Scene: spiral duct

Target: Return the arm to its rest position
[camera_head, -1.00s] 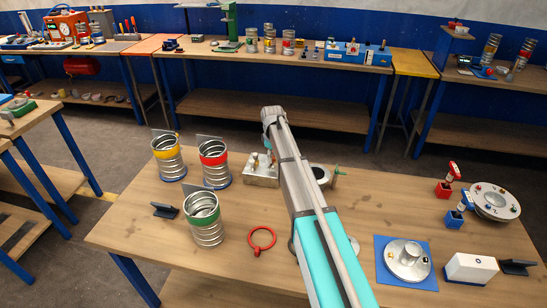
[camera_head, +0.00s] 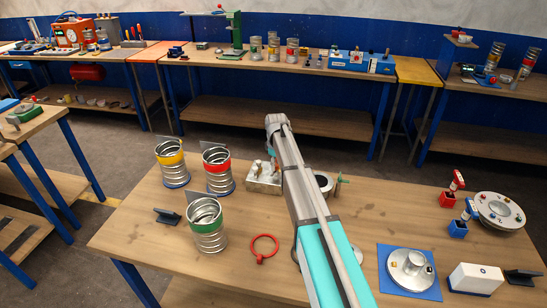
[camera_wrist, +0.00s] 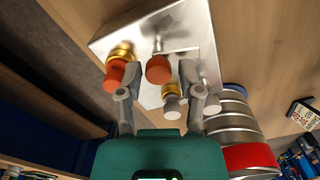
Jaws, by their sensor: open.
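My arm (camera_head: 308,200) reaches from the lower edge over the wooden table in the head view. My gripper (camera_wrist: 162,80) shows in the wrist view with its two grey fingers spread apart and nothing clearly held. Beyond and between the fingers is a metal block (camera_wrist: 185,30) carrying orange-capped and pale fittings. Some fittings overlap the fingers in the picture; I cannot tell whether they touch. In the head view the metal block (camera_head: 263,185) stands left of my arm, and my gripper is not clearly visible there.
Spiral ducts with yellow (camera_head: 171,164), red (camera_head: 217,170) and green (camera_head: 206,224) bands stand left. A red ring (camera_head: 262,248) lies in front. Right are a blue mat (camera_head: 384,262) under a flanged part, a white box (camera_head: 476,278) and a round plate (camera_head: 499,211).

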